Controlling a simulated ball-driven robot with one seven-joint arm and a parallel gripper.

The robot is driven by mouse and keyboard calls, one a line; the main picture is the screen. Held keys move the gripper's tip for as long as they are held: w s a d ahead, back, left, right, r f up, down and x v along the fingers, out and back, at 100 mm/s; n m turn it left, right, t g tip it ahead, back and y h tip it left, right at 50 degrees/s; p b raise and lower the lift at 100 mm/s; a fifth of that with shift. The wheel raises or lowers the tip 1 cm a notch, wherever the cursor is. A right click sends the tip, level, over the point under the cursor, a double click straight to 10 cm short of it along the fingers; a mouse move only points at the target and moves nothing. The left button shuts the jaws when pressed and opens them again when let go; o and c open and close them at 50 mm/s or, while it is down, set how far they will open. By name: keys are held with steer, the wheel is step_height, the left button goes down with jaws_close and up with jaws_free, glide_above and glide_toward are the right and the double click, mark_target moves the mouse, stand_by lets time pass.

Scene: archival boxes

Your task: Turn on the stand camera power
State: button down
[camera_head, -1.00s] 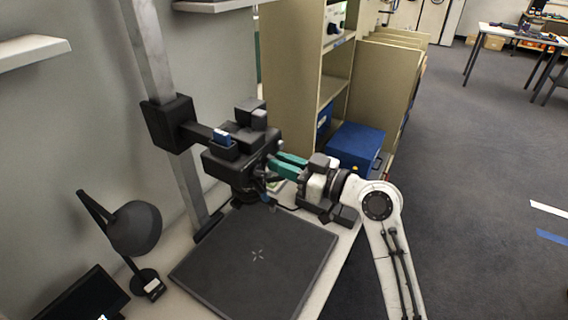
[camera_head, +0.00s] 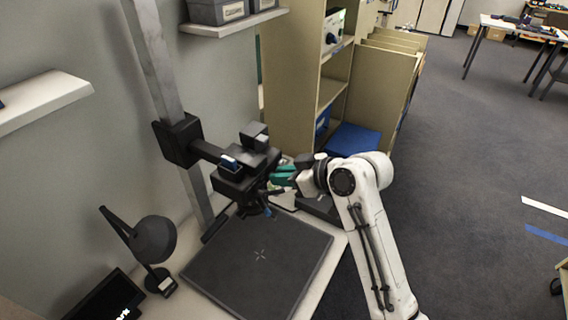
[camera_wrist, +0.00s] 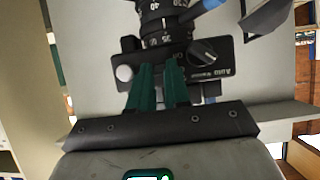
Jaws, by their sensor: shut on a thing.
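The stand camera (camera_head: 232,187) is a black body on a bracket from a grey upright post, above a dark copy board (camera_head: 262,262). My gripper (camera_head: 277,180) has green fingers and reaches the camera's right side. In the wrist view the gripper (camera_wrist: 160,75) is shut on a small part of the camera, at the lower edge of a black panel; the fingers hide that part. The panel carries a dial (camera_wrist: 203,52) marked "Auto" and "Manual". A silver knob (camera_wrist: 124,73) is left of the fingers, and a numbered lens (camera_wrist: 160,20) shows above.
A black lamp (camera_head: 153,240) and a dark screen (camera_head: 108,298) stand left of the board. Beige shelving (camera_head: 292,75) with a blue box (camera_head: 352,140) stands behind my arm. A wall shelf (camera_head: 235,22) is above. The floor at right is open.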

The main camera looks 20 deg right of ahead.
steer(key=r+g+h+p, duration=0.1)
steer(key=p, duration=0.2)
steer(key=shift+w+a+g, duration=0.1)
steer(key=shift+w+g, duration=0.05)
steer(key=shift+g, duration=0.25)
steer(key=c, duration=1.1)
jaws_free()
steer(key=b+v, duration=0.1)
steer(key=v, duration=0.9)
steer(key=shift+s+r+b, duration=0.25)
steer(key=shift+r+b, duration=0.05)
steer(key=shift+r, duration=0.05)
